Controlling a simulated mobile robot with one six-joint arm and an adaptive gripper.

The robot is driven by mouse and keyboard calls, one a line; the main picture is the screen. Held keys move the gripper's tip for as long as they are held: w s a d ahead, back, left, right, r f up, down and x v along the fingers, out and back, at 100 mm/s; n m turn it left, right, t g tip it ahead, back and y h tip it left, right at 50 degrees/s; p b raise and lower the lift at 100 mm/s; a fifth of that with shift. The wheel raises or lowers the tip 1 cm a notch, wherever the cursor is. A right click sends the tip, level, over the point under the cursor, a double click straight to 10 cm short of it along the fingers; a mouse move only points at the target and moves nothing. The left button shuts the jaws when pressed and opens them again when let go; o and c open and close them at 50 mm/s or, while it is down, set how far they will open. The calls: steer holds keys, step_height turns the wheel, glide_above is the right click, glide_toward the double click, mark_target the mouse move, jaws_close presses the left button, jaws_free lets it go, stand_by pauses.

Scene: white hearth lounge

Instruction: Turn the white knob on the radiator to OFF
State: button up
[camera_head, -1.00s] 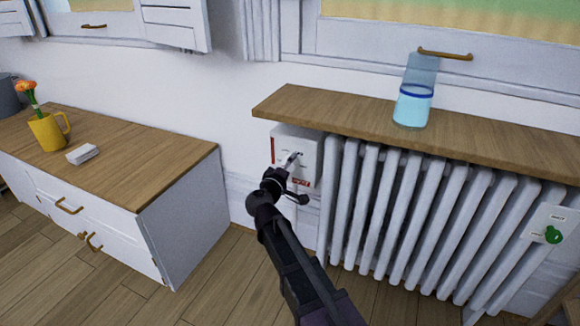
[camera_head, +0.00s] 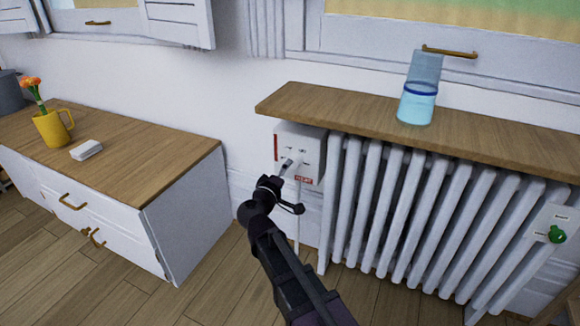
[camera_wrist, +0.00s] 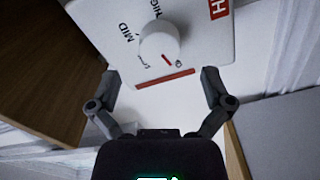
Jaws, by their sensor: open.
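The white control box (camera_head: 299,148) is at the left end of the radiator (camera_head: 430,215), under the wooden shelf. In the wrist view its white round knob (camera_wrist: 160,46) is on the panel, with "MID" and part of "HIGH" printed around it. A short red mark on the knob points to the lower right, towards a small round symbol. My gripper (camera_wrist: 160,82) is open and empty, with its fingers spread below and to either side of the knob, apart from it.
A green knob (camera_head: 557,235) is on a plate at the radiator's right end. A cabinet (camera_head: 190,225) with a yellow mug (camera_head: 52,129) stands left, with floor between.

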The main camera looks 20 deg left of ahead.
steer(key=s, duration=0.7)
steer(key=shift+a, duration=0.25)
steer(key=w+d+f+m+g+h+p, duration=0.1)
steer(key=w+d+m+g+h+p, duration=0.15)
steer(key=d, duration=0.55)
steer(key=w+d+f+m+g+h+p, duration=0.1)
steer(key=d+m+g+p, duration=0.15)
steer(key=d, duration=0.65)
steer(key=w+d+f+m+g+h+p, duration=0.1)
steer(key=w+d+m+g+h+p, duration=0.2)
steer(key=d, duration=0.5)
steer(key=s+d+r+m+g+y+p, duration=0.1)
steer(key=s+d+m+g+y+p, duration=0.3)
steer(key=d, duration=0.6)
steer(key=s+d+r+m+g+y+p, duration=0.15)
steer(key=s+d+g+y+p, duration=0.25)
steer(key=s+d+g+p, duration=0.45)
step_height(320, 180, up, 38)
steer(key=w+t+p, duration=0.1)
steer(key=t+p, duration=0.1)
steer(key=p, duration=3.3)
steer(key=shift+w+d+p, duration=0.35)
steer(key=shift+d, duration=0.1)
